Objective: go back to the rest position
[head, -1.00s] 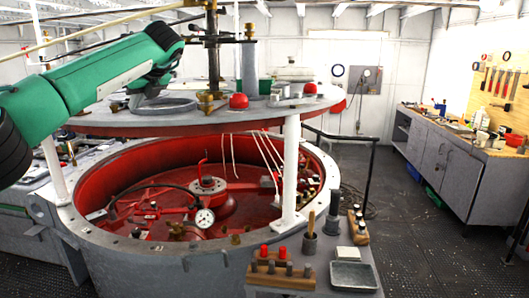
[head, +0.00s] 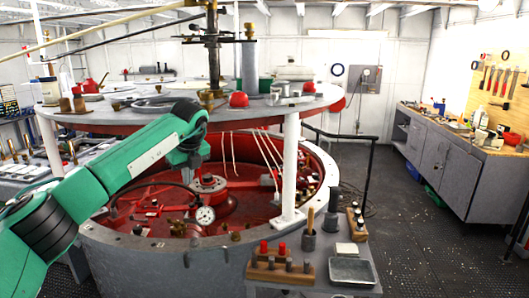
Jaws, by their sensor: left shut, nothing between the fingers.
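My left gripper (head: 188,165) is at the end of the green arm that comes in from the lower left. It points down in front of the round upper table's edge, over the open red-lined tub, and seems apart from both. It is shut with nothing in it. My right gripper is not in view.
The round upper table (head: 130,122) carries a red knob (head: 239,99) and other small items. It stands on white posts (head: 291,165) over the red-lined tub (head: 125,248). A small side table with a grey tray (head: 353,271) is at front right. Open floor (head: 425,225) lies beyond.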

